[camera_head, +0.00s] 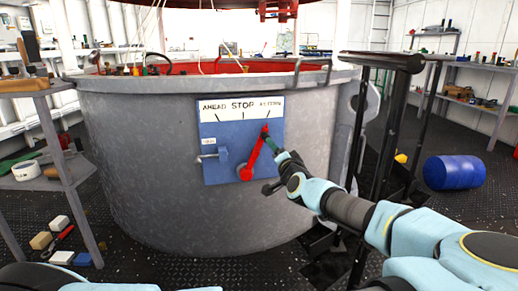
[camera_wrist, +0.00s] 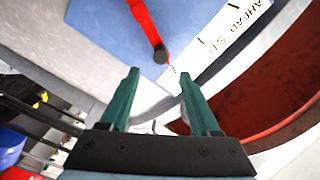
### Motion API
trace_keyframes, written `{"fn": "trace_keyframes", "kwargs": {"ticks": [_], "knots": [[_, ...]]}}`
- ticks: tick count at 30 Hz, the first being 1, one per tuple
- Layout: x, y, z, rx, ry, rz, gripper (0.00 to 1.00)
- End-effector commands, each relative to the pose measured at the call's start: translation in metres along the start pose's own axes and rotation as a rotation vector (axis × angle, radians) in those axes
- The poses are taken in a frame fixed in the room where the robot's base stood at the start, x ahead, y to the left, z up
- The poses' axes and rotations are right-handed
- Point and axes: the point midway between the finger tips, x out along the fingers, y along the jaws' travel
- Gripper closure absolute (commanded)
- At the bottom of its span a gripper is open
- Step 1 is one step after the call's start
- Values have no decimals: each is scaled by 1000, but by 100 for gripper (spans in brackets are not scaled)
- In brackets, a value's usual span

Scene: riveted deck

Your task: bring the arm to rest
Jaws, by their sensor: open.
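My gripper (camera_head: 273,143) is open and empty, in front of the blue panel (camera_head: 215,133) on the grey drum. In the wrist view, its two green fingers (camera_wrist: 158,76) stand apart, with the dark knob of the red lever (camera_wrist: 143,20) just beyond the fingertips. I cannot tell whether they touch it. In the head view, the red lever (camera_head: 256,152) tilts up and right, towards the right-hand word of the white AHEAD/STOP label (camera_head: 242,107). My arm reaches in from the lower right.
The large grey drum (camera_head: 140,150) fills the middle. A dark post frame (camera_head: 385,130) stands close beside my arm. A blue barrel (camera_head: 454,172) lies at right. Shelves stand at left (camera_head: 40,185) and right (camera_head: 485,75). Small blocks (camera_head: 60,223) lie on the floor at left.

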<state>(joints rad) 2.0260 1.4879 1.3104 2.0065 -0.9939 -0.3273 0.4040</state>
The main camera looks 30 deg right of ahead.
Motion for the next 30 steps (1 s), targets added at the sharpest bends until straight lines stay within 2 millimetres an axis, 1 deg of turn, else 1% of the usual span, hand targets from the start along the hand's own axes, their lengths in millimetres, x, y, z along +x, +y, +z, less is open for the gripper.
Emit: {"fn": "trace_keyframes", "kwargs": {"ticks": [5,8,11,12,14,15,17,18,20,21,23,24,27,30], "knots": [[1,0,2,-1,-4,1,37],[8,-3,19,-8,-48,8,37],[22,-9,62,-28,-161,29,37],[27,-12,87,-41,-223,42,37],[33,-17,129,-69,-333,67,37],[35,-20,159,-90,-414,87,37],[32,-23,203,-130,-536,122,37],[28,-24,231,-161,-618,147,37],[18,-26,268,-210,-734,188,37],[9,-27,288,-246,-805,215,37],[-6,-28,314,-301,-904,258,37],[-17,-30,329,-339,-966,286,37],[-43,-34,354,-439,-1098,357,37],[-68,-42,366,-539,-1200,428,37]]}}
